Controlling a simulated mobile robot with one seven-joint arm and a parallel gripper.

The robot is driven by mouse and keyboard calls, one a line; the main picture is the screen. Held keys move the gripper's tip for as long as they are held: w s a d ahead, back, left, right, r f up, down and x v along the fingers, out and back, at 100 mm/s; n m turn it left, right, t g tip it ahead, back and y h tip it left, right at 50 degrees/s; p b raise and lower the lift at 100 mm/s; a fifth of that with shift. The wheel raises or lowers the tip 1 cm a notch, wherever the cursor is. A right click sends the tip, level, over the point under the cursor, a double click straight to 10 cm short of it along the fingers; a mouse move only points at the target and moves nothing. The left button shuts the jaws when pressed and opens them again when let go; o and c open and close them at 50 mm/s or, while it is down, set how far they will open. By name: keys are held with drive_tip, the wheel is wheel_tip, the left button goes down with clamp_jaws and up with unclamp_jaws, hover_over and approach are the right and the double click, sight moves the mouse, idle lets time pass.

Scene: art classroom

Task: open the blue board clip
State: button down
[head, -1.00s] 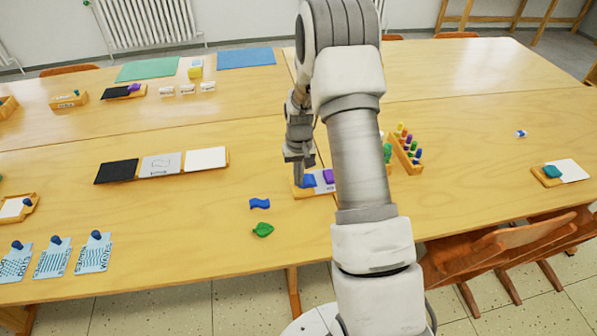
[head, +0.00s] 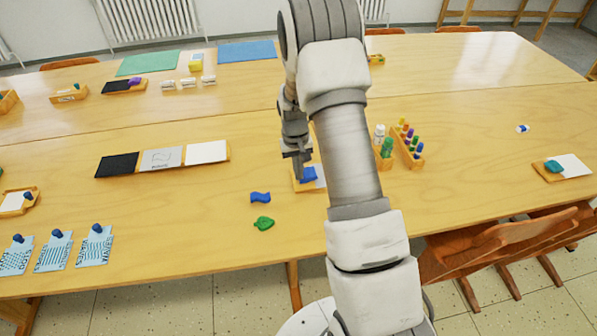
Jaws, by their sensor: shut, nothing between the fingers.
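A blue piece (head: 309,174), which looks like the board clip, sits at the left end of a small wooden board (head: 306,187) near the table's middle. A pale label shows just right of it, and my arm covers the board's right part. My gripper (head: 298,173) is shut and empty, pointing down right beside the blue piece's left side. Whether they touch I cannot tell. I also cannot tell whether the clip is open or shut.
A blue wavy piece (head: 260,198) and a green leaf-shaped piece (head: 263,223) lie in front, to the left. A long tray of panels (head: 161,173) lies farther left. A rack of coloured pegs (head: 407,146) and bottles stand right of my arm.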

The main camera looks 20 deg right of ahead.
drive_tip(key=shift+r, duration=0.5)
drive_tip(key=shift+a+r+p, duration=0.1)
drive_tip(key=shift+r+p, duration=0.45)
drive_tip(key=a+r+p, duration=0.2)
drive_tip(key=a+r, duration=0.2)
drive_tip(key=r, duration=0.8)
drive_tip(key=shift+w+r, duration=0.2)
drive_tip(key=shift+w, duration=0.15)
